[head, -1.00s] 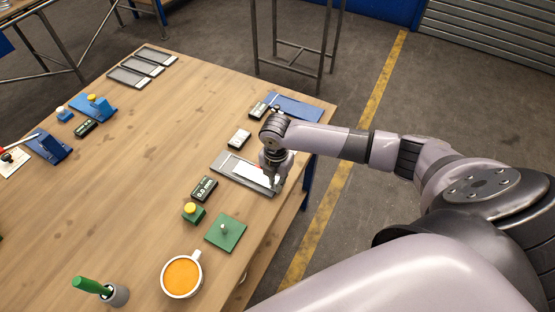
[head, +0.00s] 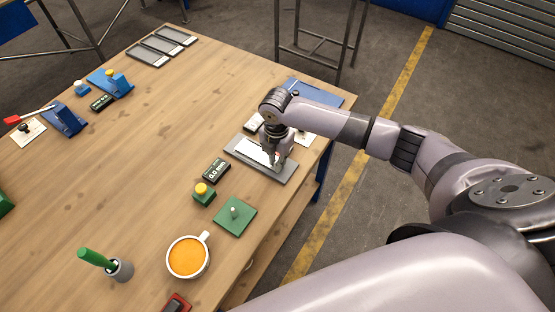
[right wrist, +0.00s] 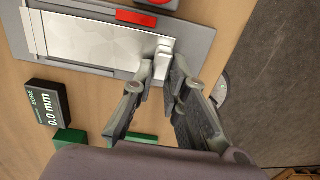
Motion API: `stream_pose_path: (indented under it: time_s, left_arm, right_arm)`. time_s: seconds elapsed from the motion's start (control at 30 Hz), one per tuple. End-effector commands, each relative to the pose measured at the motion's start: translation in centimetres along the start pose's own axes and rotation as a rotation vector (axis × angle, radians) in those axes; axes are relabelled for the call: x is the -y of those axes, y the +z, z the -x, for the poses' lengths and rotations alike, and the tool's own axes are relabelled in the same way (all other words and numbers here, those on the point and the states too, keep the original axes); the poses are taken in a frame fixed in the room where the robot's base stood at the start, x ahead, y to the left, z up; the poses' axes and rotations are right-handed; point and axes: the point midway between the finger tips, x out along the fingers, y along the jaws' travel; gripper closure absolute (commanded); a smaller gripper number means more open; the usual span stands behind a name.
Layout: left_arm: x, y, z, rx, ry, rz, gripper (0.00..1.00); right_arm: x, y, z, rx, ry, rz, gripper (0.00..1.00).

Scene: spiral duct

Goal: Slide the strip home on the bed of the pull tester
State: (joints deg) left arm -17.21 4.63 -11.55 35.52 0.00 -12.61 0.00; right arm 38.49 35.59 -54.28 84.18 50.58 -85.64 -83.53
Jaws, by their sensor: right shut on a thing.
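The pale metal strip (right wrist: 90,40) lies flat along the grey bed (right wrist: 198,45) of the pull tester in the right wrist view. A raised tab stands at its right end. My right gripper (right wrist: 160,72) is shut on that tab, with its fingers reaching in from below. In the head view, the bed (head: 288,173) lies near the table's right edge, and my right gripper (head: 279,162) hides part of the strip (head: 255,152). Bare bed shows beyond the tab on the right. My left gripper is out of view.
A black readout (head: 216,170) showing 0.0 mm, a green block with a yellow knob (head: 203,193), a green plate (head: 235,216) and a cup of orange liquid (head: 187,257) stand nearby. A red piece (right wrist: 136,18) sits at the bed's far edge. The table middle is clear.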

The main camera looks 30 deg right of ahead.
Motion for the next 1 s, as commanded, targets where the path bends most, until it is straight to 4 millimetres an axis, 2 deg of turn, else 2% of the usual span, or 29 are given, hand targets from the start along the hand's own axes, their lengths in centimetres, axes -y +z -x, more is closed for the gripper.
stream_pose_path:
  time_s: [0.7, 0.73, 1.0]
  left_arm:
    - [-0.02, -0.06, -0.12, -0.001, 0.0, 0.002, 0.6]
    - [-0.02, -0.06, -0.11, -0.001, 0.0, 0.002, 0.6]
    - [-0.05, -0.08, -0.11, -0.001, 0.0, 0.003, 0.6]
  right_arm:
    - [-0.73, 0.01, -0.26, 0.0, 0.001, -0.001, 1.0]
    - [-0.73, 0.01, -0.25, 0.0, 0.001, 0.0, 0.85]
    - [-0.71, 0.0, -0.25, 0.0, 0.001, 0.0, 0.67]
